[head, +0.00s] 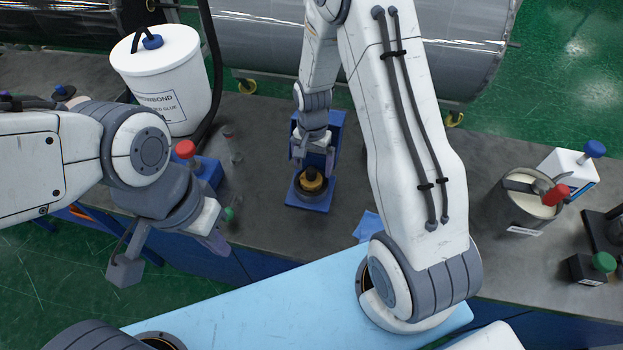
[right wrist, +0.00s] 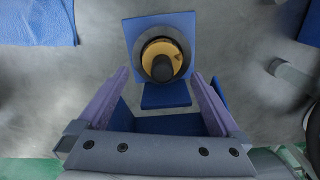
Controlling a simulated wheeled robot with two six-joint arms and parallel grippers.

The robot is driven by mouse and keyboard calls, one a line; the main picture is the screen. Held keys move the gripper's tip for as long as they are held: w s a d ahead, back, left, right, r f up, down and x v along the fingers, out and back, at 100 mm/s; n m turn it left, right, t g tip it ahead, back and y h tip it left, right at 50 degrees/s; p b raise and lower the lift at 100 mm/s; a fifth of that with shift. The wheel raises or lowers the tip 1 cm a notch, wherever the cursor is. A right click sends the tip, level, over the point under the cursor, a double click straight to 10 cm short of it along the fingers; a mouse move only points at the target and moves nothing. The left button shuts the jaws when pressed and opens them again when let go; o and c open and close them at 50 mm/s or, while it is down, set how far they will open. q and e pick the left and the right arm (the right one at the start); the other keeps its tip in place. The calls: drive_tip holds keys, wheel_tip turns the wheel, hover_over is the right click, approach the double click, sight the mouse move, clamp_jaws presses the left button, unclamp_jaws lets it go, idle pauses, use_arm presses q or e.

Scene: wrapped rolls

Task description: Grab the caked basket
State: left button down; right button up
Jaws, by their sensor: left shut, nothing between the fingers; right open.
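A round dark-rimmed piece with a brass-coloured middle and a black knob (head: 311,183) sits on a blue stand (head: 322,202) on the grey bench; it is probably the caked basket. It also shows in the right wrist view (right wrist: 162,60), just ahead of the fingers. My right gripper (head: 316,160) is above and beside it in the head view; its fingers (right wrist: 160,78) are spread apart with nothing held. Whether they touch the piece, I cannot tell. My left gripper (head: 168,248) hangs at the bench's front edge, empty and away from the piece.
A white glue bucket (head: 165,85) stands at the back left. A red-knobbed item (head: 185,150) is near my left arm. A metal container (head: 530,200) with tools in it and a white box (head: 568,172) stand at the right. A blue cloth (right wrist: 38,22) lies near the stand.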

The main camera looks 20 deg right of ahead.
sight(311, 169)
wheel_tip(311, 169, down, 4)
drive_tip(key=shift+a+f+p, duration=0.15)
drive_tip(key=shift+f+p, duration=0.1)
drive_tip(key=shift+p, duration=0.9)
drive_tip(key=shift+f, duration=0.4)
drive_tip(key=c, duration=1.4)
drive_tip(key=shift+w+r, duration=0.1)
